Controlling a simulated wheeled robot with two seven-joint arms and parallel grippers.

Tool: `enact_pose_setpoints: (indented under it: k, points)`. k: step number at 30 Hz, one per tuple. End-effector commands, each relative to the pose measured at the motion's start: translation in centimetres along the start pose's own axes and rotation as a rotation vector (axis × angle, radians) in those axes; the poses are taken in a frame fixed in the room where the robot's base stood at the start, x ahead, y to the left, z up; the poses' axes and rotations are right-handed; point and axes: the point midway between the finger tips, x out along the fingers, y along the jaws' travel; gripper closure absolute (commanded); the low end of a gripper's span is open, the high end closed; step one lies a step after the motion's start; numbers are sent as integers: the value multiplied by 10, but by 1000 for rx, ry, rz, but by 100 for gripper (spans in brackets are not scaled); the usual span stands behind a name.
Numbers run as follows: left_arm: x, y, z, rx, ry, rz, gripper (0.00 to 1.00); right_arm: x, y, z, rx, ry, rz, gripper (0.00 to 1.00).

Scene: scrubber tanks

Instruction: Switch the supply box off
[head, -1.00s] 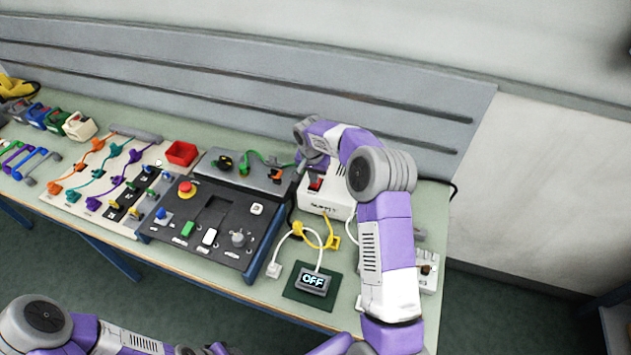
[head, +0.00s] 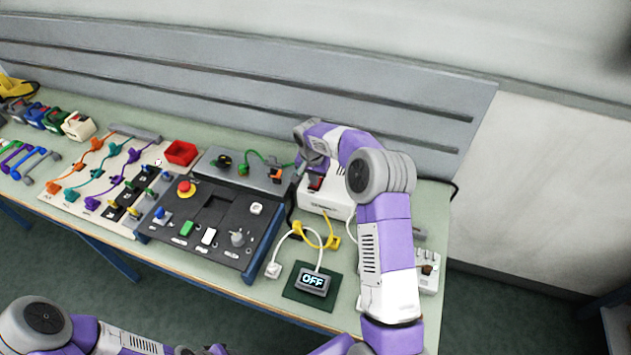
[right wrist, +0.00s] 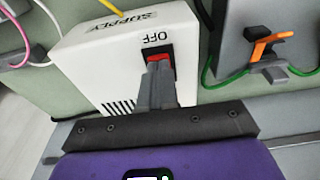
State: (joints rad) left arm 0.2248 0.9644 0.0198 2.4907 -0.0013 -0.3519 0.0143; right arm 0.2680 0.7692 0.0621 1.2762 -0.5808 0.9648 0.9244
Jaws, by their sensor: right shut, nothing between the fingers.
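The supply box is a white box (head: 322,201) at the right of the bench, partly hidden by my right arm in the head view. In the right wrist view the box (right wrist: 100,65) shows its "SUPPLY" label, the word "OFF" and a red rocker switch (right wrist: 160,57). My right gripper (right wrist: 157,75) is shut and empty, its fingertips right at the switch, covering the lower part of it; I cannot tell whether they touch. A small display (head: 313,281) on a green mat reads "OFF". My left arm shows at the bottom left, but its gripper is not seen.
A black control panel (head: 215,222) with a red button stands left of the box. Yellow and white cables (head: 318,238) lie in front of the box. A grey plate with a green cable (head: 245,168) is beside it. A slotted grey wall closes the back.

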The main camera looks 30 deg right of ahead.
Motion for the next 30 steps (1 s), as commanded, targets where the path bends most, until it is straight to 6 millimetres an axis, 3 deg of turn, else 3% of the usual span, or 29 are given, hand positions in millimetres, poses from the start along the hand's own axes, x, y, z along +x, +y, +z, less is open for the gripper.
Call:
enact_pose_setpoints:
  k: [14,30]
  points:
    - [3,-1,0,0,0,0,57,5,0,1,0,0,0,100]
    - [-20,7,1,0,0,0,57,-35,0,-5,-1,1,0,100]
